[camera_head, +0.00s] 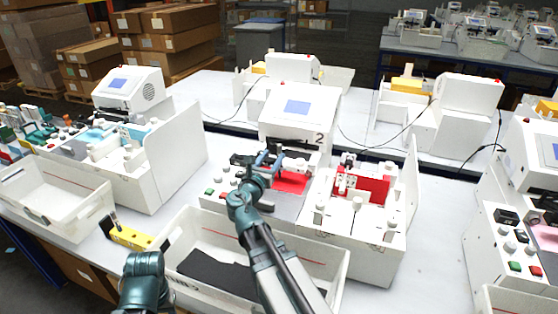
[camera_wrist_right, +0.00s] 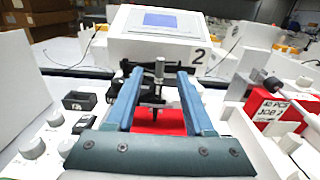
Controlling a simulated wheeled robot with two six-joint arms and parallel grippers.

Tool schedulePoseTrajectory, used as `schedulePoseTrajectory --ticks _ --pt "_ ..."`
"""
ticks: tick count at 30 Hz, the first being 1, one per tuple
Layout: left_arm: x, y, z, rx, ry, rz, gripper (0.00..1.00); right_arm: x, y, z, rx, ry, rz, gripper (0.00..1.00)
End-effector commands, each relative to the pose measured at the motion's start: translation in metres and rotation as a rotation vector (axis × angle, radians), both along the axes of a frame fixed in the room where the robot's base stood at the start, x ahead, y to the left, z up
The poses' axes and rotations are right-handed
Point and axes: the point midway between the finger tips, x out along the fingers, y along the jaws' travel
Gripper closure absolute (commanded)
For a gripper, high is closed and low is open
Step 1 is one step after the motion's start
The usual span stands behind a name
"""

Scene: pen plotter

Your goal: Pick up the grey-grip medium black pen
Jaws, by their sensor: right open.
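A pen with a grey upper part and a dark tip (camera_wrist_right: 159,68) stands upright at the plotter's black carriage (camera_wrist_right: 127,88), above a red sheet (camera_wrist_right: 158,122). My right gripper (camera_wrist_right: 158,76) is open, with its two blue fingers on either side of the pen, apart from it in the picture. In the head view my right gripper (camera_head: 270,159) reaches over the plotter marked 2 (camera_head: 299,110). The pen is too small to make out clearly there.
A yellow block (camera_head: 131,236) with a dark upright item stands on the table at left. A white bin (camera_head: 337,262) with black material lies in front of the plotter. A red block (camera_head: 366,186) stands on the white fixture at right.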

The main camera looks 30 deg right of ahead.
Motion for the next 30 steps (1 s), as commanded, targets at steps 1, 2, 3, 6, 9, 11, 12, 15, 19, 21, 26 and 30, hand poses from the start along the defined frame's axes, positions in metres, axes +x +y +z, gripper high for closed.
schedulePoseTrajectory --ticks 1,2,3,6,9,11,12,15,19,21,26,30 --pt "0.0 0.0 0.0 0.0 0.0 0.0 0.48 0.01 -0.009 0.0 0.001 -0.001 -0.004 0.47" --pt "0.0 0.0 0.0 0.0 0.0 0.0 0.48 0.014 -0.013 0.0 0.001 -0.001 -0.003 0.47" --pt "0.0 0.0 0.0 0.0 0.0 0.0 0.48 0.018 -0.019 0.0 0.001 -0.001 -0.003 0.47" --pt "0.0 0.0 0.0 0.0 0.0 0.0 0.48 0.026 -0.029 0.0 0.001 0.0 -0.002 0.47" --pt "0.0 0.0 0.0 0.0 0.0 0.0 0.48 0.031 -0.036 0.0 0.002 -0.001 -0.002 0.47" --pt "0.0 0.0 0.0 0.0 0.0 0.0 0.48 0.032 -0.037 0.0 0.002 -0.001 -0.001 0.47" --pt "0.0 0.0 0.0 0.0 0.0 0.0 0.48 0.033 -0.038 0.0 0.002 -0.001 -0.001 0.47" --pt "0.0 0.0 0.0 0.0 0.0 0.0 0.48 0.033 -0.038 0.0 0.002 -0.001 0.0 0.47" --pt "0.0 0.0 -0.001 0.0 0.0 0.0 0.48 0.035 -0.041 -0.001 0.002 -0.001 -0.001 0.47" --pt "0.0 0.0 -0.001 0.0 0.0 0.0 0.48 0.04 -0.046 -0.001 0.002 -0.001 -0.001 0.47" --pt "0.0 0.0 -0.003 0.0 0.0 0.0 0.48 0.055 -0.063 -0.003 0.002 -0.001 -0.003 0.47" --pt "0.0 0.0 -0.002 0.0 0.0 0.0 0.48 0.066 -0.077 -0.002 0.002 -0.001 -0.002 0.47"
